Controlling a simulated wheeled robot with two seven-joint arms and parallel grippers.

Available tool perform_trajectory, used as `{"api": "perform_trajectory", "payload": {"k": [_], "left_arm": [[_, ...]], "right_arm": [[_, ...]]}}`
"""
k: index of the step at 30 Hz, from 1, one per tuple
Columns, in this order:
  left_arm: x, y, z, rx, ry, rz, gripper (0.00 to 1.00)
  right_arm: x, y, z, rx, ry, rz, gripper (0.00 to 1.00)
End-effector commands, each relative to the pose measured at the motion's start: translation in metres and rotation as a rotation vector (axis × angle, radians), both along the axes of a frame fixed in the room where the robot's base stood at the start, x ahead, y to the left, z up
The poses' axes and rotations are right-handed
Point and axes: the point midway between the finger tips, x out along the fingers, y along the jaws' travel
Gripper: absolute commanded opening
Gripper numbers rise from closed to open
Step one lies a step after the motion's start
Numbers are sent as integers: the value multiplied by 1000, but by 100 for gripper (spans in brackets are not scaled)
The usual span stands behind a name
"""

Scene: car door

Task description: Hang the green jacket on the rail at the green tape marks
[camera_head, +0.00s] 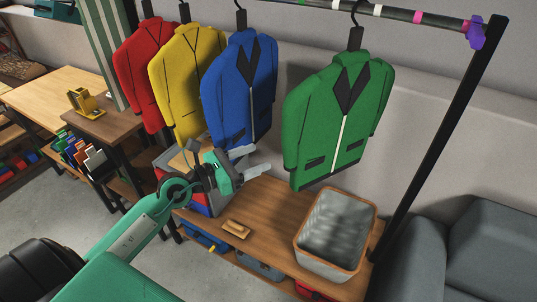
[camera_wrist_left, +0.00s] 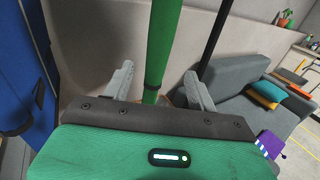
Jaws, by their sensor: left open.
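The green jacket (camera_head: 338,125) hangs upright by its hook from the rail (camera_head: 395,14) in the head view, between two white bands. I cannot make out any green tape marks on the visible rail. My left gripper (camera_head: 252,161) is open and empty, left of the green jacket's lower part and in front of the blue jacket's hem. In the left wrist view the left gripper (camera_wrist_left: 160,87) has its fingers spread. A narrow green upright shape, apparently the green jacket edge-on (camera_wrist_left: 160,45), shows between and beyond them. My right gripper is not in view.
Blue (camera_head: 240,90), yellow (camera_head: 188,80) and red (camera_head: 140,75) jackets hang to the left. A bin (camera_head: 308,232) and a small wooden block (camera_head: 236,229) stand on the bench below. A black post (camera_head: 445,130) and grey sofa (camera_head: 470,235) are right. A pink band (camera_head: 418,17) marks the rail.

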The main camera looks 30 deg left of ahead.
Motion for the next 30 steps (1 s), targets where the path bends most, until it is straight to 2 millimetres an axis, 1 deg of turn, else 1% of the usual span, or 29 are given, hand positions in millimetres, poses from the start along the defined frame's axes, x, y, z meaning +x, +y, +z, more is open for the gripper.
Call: {"api": "perform_trajectory", "payload": {"k": [1, 6, 10, 13, 18, 21, 25, 30], "left_arm": [[2, -1, 2, 2, -2, 0, 58], [19, -11, 3, -2, -1, 1, 58], [37, -22, 3, -4, 0, 1, 58], [51, -32, 3, -4, 0, 1, 58], [77, -49, 3, -5, 1, 1, 58], [91, -57, 2, -4, 1, 1, 58], [105, -66, 1, -5, 2, 1, 58], [114, -72, -1, -3, 2, 1, 58]], "right_arm": [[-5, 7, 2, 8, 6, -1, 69], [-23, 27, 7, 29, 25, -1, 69], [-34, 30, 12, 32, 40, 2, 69], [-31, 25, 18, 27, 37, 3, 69], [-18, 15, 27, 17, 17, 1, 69], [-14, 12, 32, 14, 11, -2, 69], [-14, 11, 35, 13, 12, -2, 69], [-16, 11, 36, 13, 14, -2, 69]]}}
